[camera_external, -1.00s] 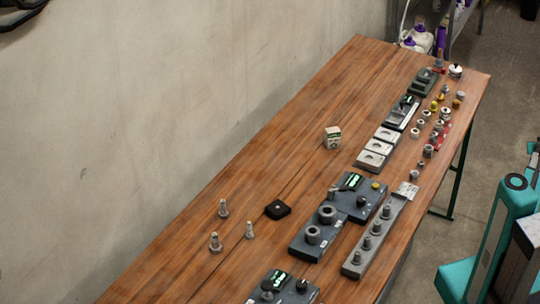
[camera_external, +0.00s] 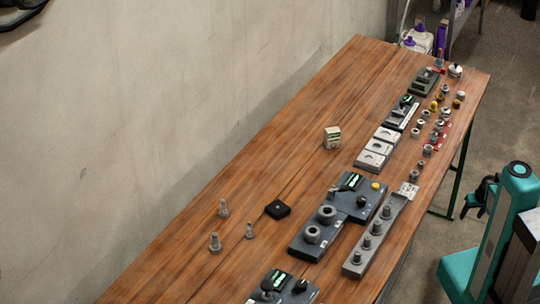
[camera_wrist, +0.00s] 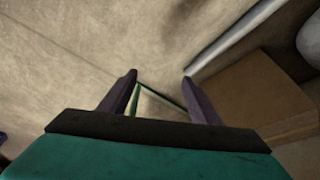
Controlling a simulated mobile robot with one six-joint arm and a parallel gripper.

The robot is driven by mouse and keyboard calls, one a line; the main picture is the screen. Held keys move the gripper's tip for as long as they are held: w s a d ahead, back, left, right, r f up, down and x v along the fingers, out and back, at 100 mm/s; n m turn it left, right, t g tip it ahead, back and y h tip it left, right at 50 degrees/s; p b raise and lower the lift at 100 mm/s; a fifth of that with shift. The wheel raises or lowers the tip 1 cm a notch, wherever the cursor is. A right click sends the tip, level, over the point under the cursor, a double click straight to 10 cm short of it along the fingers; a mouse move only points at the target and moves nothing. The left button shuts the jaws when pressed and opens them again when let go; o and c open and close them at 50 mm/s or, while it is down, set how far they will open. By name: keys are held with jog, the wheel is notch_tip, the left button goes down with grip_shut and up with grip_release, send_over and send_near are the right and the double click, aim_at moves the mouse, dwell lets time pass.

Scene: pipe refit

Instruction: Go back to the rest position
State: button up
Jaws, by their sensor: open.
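My gripper (camera_external: 477,199) is at the right of the external view, off the table's right edge and above the floor, beside my teal arm. In the wrist view my gripper (camera_wrist: 160,75) shows two dark fingers held apart. Nothing is between them except floor and a thin green bar in the background.
A long wooden table (camera_external: 310,115) carries grey device blocks (camera_external: 312,235), a rail with pegs (camera_external: 375,237), a small box (camera_external: 332,138), a black square block (camera_external: 277,209), upright bolts (camera_external: 223,208) and several small fittings. A brown box-like shape (camera_wrist: 255,100) is in the wrist view.

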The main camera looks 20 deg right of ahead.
jog(key=s+a+f+n+g+p, duration=0.1)
jog(key=s+a+g, duration=0.3)
jog(key=s+a, duration=0.8)
jog(key=s+a+f+n+g+p, duration=0.1)
jog(key=s+a+f+g+p, duration=0.2)
jog(key=s+a, duration=0.9)
jog(key=s+f+g, duration=0.1)
jog(key=s+g, duration=0.1)
jog(key=s, duration=0.4)
jog(key=shift+s+f+y, duration=0.15)
jog(key=shift+s+y, duration=0.15)
